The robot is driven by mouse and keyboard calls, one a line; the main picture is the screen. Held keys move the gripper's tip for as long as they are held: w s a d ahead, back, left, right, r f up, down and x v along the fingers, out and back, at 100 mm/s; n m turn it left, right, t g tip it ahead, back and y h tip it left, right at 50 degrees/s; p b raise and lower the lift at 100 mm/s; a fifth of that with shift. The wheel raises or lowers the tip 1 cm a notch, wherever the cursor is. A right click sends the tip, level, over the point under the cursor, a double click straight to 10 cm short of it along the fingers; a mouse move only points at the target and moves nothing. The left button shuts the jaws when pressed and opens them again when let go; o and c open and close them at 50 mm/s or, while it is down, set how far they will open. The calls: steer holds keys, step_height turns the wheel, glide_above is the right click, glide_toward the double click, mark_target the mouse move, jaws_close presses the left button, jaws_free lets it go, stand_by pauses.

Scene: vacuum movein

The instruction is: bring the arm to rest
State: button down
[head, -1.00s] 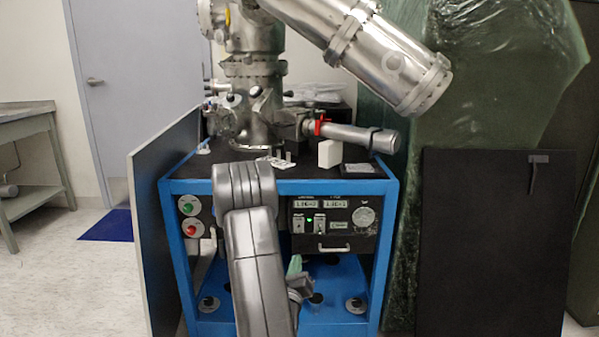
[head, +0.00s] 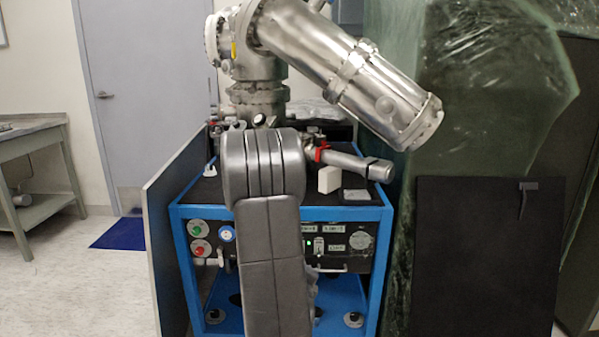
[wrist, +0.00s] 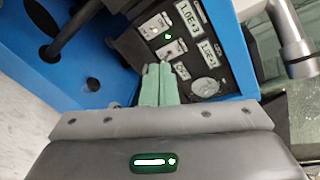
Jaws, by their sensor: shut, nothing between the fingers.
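My arm (head: 262,225) stands upright in the middle of the head view, in front of the blue cart (head: 180,240). My gripper is hidden behind the arm there. In the wrist view my gripper (wrist: 156,72) shows with its pale green fingers together and nothing between them. Its fingertips point toward the black control panel (wrist: 185,50) and the blue cart frame (wrist: 95,65). I cannot tell the exact gap to the panel.
A steel vacuum chamber (head: 350,80) rises above the cart. A steel tube with a red clamp (head: 319,154) and a white block (head: 329,179) are on the cart top. A dark panel (head: 485,255) stands at right, a grey board (head: 165,240) at left.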

steer(key=shift+s+d+r+n+g+y+p, duration=0.15)
steer(key=shift+s+r+n+g+y+p, duration=0.15)
steer(key=shift+s+r+n+g+p, duration=0.65)
steer(key=shift+s+r+n+t, duration=0.25)
steer(key=shift+s+r, duration=0.1)
steer(key=shift+r, duration=0.05)
